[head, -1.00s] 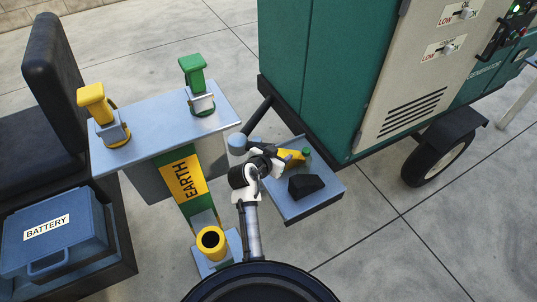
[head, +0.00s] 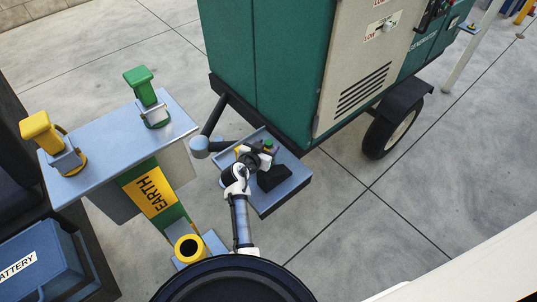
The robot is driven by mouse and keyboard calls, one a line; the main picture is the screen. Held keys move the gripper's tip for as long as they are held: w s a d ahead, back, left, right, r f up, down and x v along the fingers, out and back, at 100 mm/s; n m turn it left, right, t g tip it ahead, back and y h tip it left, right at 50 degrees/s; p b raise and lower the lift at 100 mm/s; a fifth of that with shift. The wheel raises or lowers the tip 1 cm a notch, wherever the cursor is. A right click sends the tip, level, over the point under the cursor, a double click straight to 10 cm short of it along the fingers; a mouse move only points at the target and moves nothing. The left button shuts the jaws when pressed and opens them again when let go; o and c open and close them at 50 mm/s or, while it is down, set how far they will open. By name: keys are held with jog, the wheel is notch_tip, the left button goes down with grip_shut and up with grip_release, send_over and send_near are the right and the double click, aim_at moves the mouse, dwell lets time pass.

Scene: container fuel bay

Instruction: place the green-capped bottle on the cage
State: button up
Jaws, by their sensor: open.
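The green-capped bottle (head: 268,145) stands on a small blue-grey tray (head: 288,197) beside the green generator; only its cap shows clearly, its body being largely hidden by my gripper. My gripper (head: 261,156) is over the tray, close to the bottle on its near-left side. It is open; I cannot tell whether its fingers are around the bottle or touching it. I cannot make out a cage in this view.
A black wedge (head: 273,178) and a partly hidden yellow item (head: 240,152) share the tray. The generator (head: 265,70) rises behind it. The earth stand (head: 112,150) is left, with yellow and green handles. Concrete floor on the right is open; a pale surface (head: 470,265) crosses the lower-right corner.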

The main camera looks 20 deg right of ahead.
jog(key=shift+f+x, duration=0.25)
jog(key=shift+x, duration=1.9)
jog(key=shift+a, duration=0.1)
grip_shut()
